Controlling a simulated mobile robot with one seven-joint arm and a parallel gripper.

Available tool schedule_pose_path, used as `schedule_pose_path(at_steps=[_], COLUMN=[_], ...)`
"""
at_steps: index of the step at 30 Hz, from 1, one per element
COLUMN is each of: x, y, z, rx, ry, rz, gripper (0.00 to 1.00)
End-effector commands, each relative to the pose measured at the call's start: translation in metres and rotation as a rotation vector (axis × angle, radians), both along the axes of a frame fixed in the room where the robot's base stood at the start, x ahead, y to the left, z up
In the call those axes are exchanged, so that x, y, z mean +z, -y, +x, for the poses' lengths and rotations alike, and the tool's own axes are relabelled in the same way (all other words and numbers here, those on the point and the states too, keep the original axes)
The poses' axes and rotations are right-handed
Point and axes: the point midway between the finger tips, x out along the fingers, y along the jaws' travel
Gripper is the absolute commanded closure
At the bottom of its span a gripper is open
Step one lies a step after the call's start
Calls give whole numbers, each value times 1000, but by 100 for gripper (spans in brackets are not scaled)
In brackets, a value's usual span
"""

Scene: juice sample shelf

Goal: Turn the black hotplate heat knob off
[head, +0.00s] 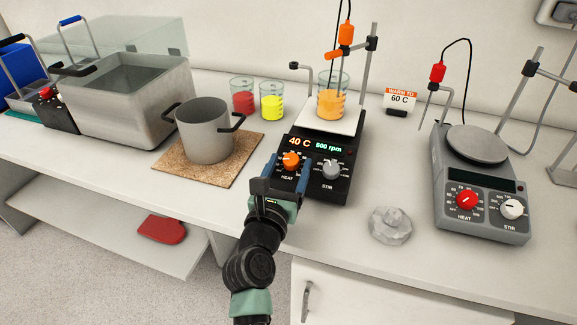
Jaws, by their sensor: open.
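The black hotplate (318,188) stands at the bench's middle, its display reading 40 C and 500 rpm. Its orange heat knob (291,160) is on the left of the front panel, with the grey stir knob (331,169) to its right. A beaker of orange liquid (331,100) stands on its white top. My gripper (287,167) is open at the heat knob, with its fingers to the left and right of the knob in the picture. I cannot tell whether they touch it. The gripper hides the knob's lower surroundings.
A grey hotplate (483,222) with a red knob stands at right. A crumpled foil piece (390,226) lies between the hotplates. A pot (205,140) on a cork mat (176,162) and red and yellow beakers are at left. A stand with an orange probe (346,35) rises behind.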

Motion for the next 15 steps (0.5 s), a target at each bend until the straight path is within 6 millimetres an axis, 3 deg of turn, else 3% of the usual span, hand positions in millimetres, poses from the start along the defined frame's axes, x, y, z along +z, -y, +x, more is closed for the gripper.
schedule_pose_path(at_steps=[2,12,15], x=[0,0,0], y=[0,0,0], z=[0,0,0], rx=[0,0,0], ry=[0,0,0], rz=[0,0,0], gripper=[28,88,100])
